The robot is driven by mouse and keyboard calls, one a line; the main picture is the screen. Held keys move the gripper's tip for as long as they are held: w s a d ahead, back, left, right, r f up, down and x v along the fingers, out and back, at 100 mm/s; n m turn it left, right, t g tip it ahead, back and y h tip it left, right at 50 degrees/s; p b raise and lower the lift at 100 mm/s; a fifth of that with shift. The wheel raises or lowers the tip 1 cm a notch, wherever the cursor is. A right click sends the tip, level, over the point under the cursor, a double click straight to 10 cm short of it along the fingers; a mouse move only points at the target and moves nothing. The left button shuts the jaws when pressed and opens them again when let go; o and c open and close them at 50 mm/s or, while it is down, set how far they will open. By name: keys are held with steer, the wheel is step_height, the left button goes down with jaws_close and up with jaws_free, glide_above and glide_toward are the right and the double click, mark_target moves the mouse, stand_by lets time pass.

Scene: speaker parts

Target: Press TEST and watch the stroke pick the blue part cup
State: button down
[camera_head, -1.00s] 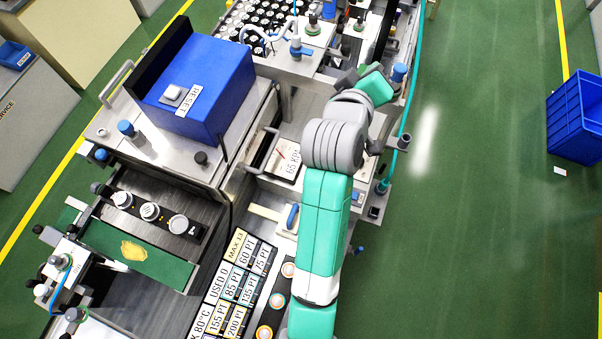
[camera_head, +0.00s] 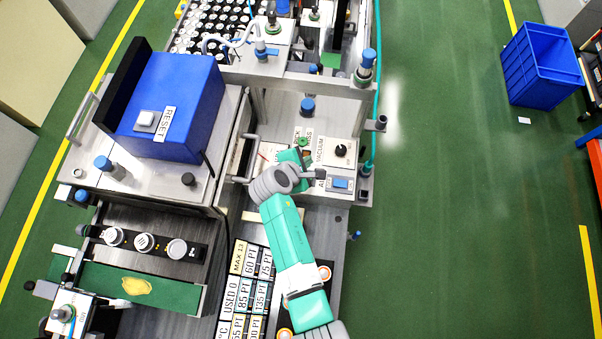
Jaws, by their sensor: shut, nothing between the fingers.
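The control panel (camera_head: 343,169) lies at the centre, with a VACUUM label, a black knob (camera_head: 341,151), a blue rocker switch (camera_head: 341,184) and a small green lamp or button (camera_head: 303,142). I cannot read a TEST label; my wrist covers part of the panel. My gripper (camera_head: 319,174) is small and dark, shut and empty, over the panel between the green item and the blue switch. Whether it touches anything is unclear. A blue-topped fitting (camera_head: 307,105) stands behind the panel. I cannot tell which item is the blue part cup.
A blue box with a RESET button (camera_head: 145,120) stands left of the panel. Dark parts (camera_head: 215,28) fill a tray at the back. A blue crate (camera_head: 541,65) stands on the open green floor at right.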

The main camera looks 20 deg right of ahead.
step_height(320, 180, down, 8)
steer(key=b, duration=0.8)
steer(key=shift+f, duration=0.35)
steer(key=shift+f, duration=0.1)
stand_by(1.5)
steer(key=shift+f+b, duration=0.35)
steer(key=shift+b, duration=0.05)
